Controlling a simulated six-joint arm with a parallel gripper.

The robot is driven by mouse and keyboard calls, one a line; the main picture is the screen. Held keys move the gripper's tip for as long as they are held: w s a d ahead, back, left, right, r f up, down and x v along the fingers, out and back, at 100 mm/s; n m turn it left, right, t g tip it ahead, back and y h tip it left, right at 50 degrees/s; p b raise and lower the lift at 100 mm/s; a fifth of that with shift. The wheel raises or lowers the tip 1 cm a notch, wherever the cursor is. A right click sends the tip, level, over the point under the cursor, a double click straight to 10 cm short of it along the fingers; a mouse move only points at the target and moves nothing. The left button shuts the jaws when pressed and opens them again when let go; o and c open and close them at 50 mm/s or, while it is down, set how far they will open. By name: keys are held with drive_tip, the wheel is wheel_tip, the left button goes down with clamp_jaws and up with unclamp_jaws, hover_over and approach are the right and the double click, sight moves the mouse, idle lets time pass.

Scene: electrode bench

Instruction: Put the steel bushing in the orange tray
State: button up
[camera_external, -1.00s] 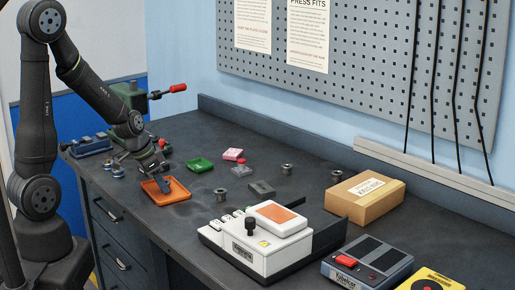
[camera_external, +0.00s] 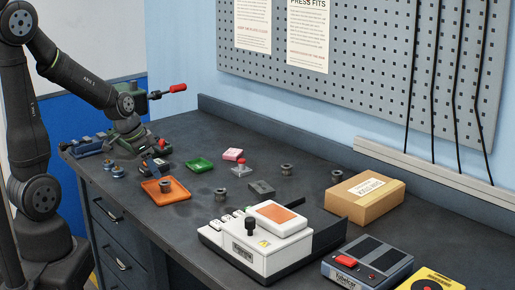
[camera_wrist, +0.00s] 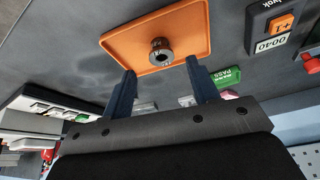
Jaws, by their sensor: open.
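The orange tray (camera_external: 155,197) lies on the dark bench in front of my arm. A grey steel bushing (camera_external: 167,186) stands in it. In the wrist view the bushing (camera_wrist: 161,51) stands upright on the floor of the orange tray (camera_wrist: 120,43), its round bore visible. My gripper (camera_wrist: 160,78) is open and empty, its two blue fingers apart, with the bushing beyond the tips.
Other similar bushings (camera_external: 220,194) (camera_external: 287,169) (camera_external: 337,176) stand on the bench. A white machine (camera_external: 255,245) and a cardboard box (camera_external: 365,197) occupy the front right.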

sight(161, 183)
drive_tip(key=v, duration=0.6)
idle(0.3)
drive_tip(key=shift+x, duration=6.1)
drive_tip(key=shift+a, duration=0.1)
